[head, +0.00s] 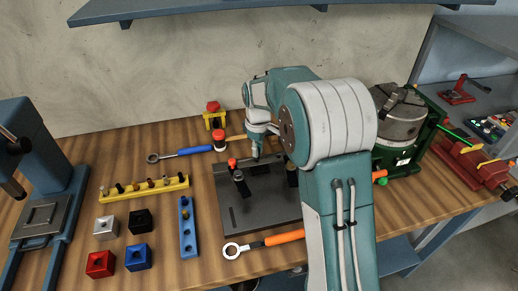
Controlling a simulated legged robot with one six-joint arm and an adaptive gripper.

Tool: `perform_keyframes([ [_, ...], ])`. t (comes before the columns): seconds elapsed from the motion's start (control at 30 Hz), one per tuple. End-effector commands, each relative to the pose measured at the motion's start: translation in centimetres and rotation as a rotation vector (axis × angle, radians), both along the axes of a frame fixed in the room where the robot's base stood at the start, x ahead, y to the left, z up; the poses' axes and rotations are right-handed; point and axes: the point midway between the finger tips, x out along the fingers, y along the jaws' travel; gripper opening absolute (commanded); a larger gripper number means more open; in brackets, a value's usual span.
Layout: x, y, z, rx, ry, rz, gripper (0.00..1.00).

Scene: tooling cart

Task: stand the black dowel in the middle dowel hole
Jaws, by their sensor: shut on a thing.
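My gripper (256,148) points down above the dark fixture plate (241,217), near its far edge. It is seen small and partly from behind my own arm. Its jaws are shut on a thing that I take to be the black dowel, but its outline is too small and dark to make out. A yellow rack (150,188) at the left holds several short pegs, some dark. A blue strip (189,239) in front of it has dark spots and an upright peg at its far end. I cannot tell which hole is the middle dowel hole.
A red-tipped clamp (232,163) stands on the plate. Silver, black, red (100,264) and blue (138,257) blocks sit at front left. An orange-handled wrench (284,238) lies in front, a blue-handled one (194,150) behind. A chuck (398,118) stands right. A shelf overhangs the back.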

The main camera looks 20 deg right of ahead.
Motion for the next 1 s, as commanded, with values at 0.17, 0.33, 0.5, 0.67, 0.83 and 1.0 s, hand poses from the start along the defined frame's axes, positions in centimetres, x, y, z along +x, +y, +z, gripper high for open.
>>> perform_keyframes([
  [0.17, 0.0, 0.18, 0.0, 0.0, 0.0, 0.0, 0.0],
  [0.33, 0.0, 0.17, 0.0, 0.0, 0.0, 0.0, 0.0],
  [0.5, 0.0, 0.18, -0.02, 0.0, 0.0, 0.001, 0.0],
  [0.67, -0.01, 0.17, -0.2, 0.0, 0.0, 0.001, 0.0],
  [0.83, 0.0, 0.18, -0.5, 0.0, 0.0, 0.001, 0.0],
  [1.0, 0.0, 0.18, -0.7, 0.0, 0.0, 0.001, 0.0],
])
